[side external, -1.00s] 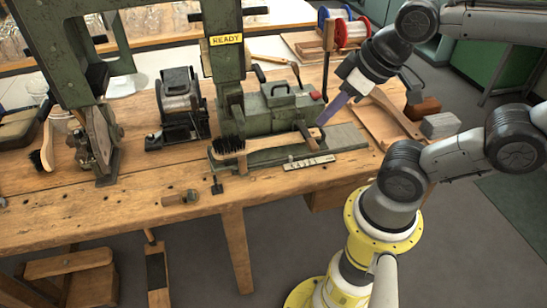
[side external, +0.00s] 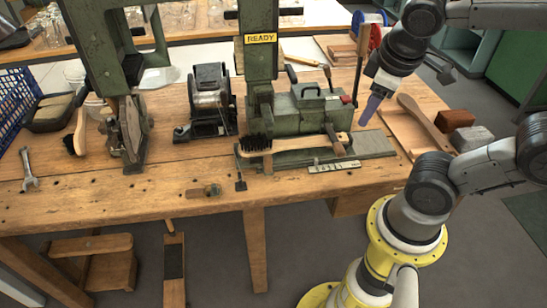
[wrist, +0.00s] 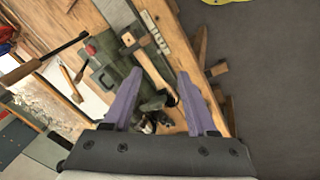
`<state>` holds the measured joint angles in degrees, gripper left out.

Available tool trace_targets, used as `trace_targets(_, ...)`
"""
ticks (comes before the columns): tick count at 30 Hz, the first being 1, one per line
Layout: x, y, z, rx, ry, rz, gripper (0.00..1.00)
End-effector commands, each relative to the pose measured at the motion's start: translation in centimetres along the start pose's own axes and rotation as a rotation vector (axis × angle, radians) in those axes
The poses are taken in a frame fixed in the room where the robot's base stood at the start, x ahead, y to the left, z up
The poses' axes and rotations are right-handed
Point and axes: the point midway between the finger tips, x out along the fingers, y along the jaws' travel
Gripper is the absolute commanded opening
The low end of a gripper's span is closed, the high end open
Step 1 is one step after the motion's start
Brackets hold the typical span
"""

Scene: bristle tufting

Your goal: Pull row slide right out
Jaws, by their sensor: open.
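The row slide appears to be the flat grey-green bed (side external: 372,146) at the foot of the green tufting machine (side external: 301,112). A brush (side external: 322,141) with a wooden handle and dark bristles lies along it. My gripper (side external: 366,122) has purple fingers and hangs above the right part of the bed, right of the machine's red knob (side external: 346,99). In the wrist view my gripper (wrist: 158,72) is open, with nothing held. The brush handle (wrist: 152,62) shows beyond and between the fingers. The slide's grip point cannot be made out there.
A scale plate (side external: 334,167) lies along the bench's front side. A wooden board (side external: 402,125), a brown block (side external: 457,118) and a grey block (side external: 472,138) lie to the right. A motor unit (side external: 208,100) stands left of the machine. A wrench (side external: 28,170) lies far left.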

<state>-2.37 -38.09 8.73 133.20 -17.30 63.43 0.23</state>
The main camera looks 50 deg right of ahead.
Motion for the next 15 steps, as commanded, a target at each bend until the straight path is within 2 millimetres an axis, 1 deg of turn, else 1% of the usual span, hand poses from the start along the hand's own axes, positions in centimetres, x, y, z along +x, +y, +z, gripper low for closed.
trace_targets(1,0.9,0.6,-0.7,-0.085,-0.085,0.047,0.57)
trace_targets(4,2.5,1.6,-2.2,-0.264,-0.237,0.156,0.57)
trace_targets(6,3.7,1.9,-3.9,-0.404,-0.334,0.244,0.57)
trace_targets(8,4.9,1.7,-5.5,-0.534,-0.411,0.329,0.57)
trace_targets(11,7.1,0.2,-8.5,-0.764,-0.52,0.485,0.57)
trace_targets(12,8.1,-0.7,-9.7,-0.855,-0.555,0.551,0.57)
trace_targets(14,9.5,-2.5,-11.2,-0.993,-0.596,0.654,0.57)
trace_targets(15,10.6,-3.9,-12.2,-1.084,-0.617,0.724,0.57)
